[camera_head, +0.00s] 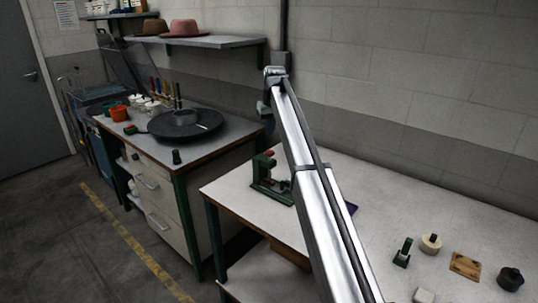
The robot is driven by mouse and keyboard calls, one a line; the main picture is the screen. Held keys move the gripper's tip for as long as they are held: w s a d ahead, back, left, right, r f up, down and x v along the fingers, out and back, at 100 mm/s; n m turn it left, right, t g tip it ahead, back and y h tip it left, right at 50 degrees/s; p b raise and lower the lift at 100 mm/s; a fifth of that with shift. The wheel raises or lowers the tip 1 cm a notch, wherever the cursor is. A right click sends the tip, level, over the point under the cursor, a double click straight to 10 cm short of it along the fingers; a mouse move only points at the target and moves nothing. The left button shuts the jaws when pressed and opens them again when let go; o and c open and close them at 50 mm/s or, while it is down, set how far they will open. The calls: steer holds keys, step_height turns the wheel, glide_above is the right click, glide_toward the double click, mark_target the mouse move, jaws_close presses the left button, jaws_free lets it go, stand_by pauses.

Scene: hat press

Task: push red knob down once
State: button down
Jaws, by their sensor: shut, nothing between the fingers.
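A small green press (270,184) stands on the near white-topped table, just left of my silver arm. A small red part that looks like its knob (270,153) shows at its top. My arm rises from the bottom edge and bends at its top, above and behind the press. My gripper (267,124) seems to be the small dark end hanging below that bend, above the press in the picture. It is shut and holds nothing. Its fingertips are too small to make out, and I see no clear contact with the knob. My arm hides the press's right side.
A green part (402,252), a cream roll (431,243), a wooden plate (465,265) and a black knob (510,279) lie on the table's right side. A purple piece (351,207) is partly behind my arm. A workbench (222,150) with a black pan stands left.

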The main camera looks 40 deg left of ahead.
steer(key=shift+v, duration=1.05)
stand_by(0.8)
steer(key=shift+a, duration=0.25)
